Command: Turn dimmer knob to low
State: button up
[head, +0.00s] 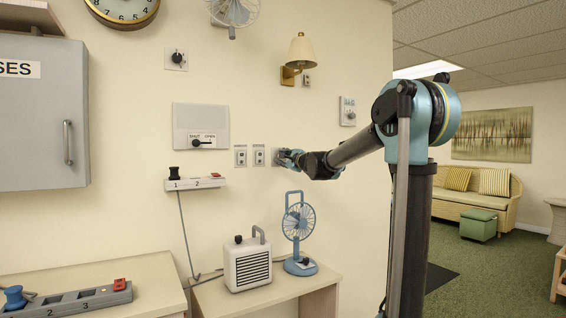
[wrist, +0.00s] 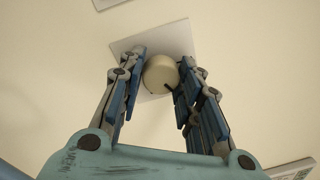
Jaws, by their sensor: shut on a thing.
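The dimmer knob (wrist: 160,74) is a round cream knob with a small dark mark at its lower right, on a square white wall plate (wrist: 124,44) that looks tilted in the wrist view. My gripper (wrist: 160,80) reaches up to it, with blue-padded fingers on its left and right sides, shut on the knob. In the head view my gripper (head: 284,158) is at the wall plate (head: 276,156), right of two switch plates, and hides the knob. I cannot tell which setting the mark points to.
Two switch plates (head: 259,155) sit just left of my gripper. A blue fan (head: 299,225) and a white heater (head: 248,262) stand on the small table (head: 290,286) below. A wall lamp (head: 300,52) and a dial plate (head: 348,111) are above. A power strip (head: 205,183) is lower left.

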jog(key=n, duration=0.6)
jog(key=n+y, duration=0.1)
jog(key=n, duration=0.6)
jog(key=shift+s+f+g, duration=0.1)
jog(key=shift+f+g, duration=0.1)
jog(key=shift+g, duration=0.2)
jog(key=shift+n, duration=0.4)
jog(key=o, duration=1)
jog(key=shift+o, duration=0.2)
jog(key=v, duration=1.1)
jog(key=shift+s+d, duration=0.3)
jog(key=shift+d, duration=0.05)
jog(key=shift+f, duration=0.1)
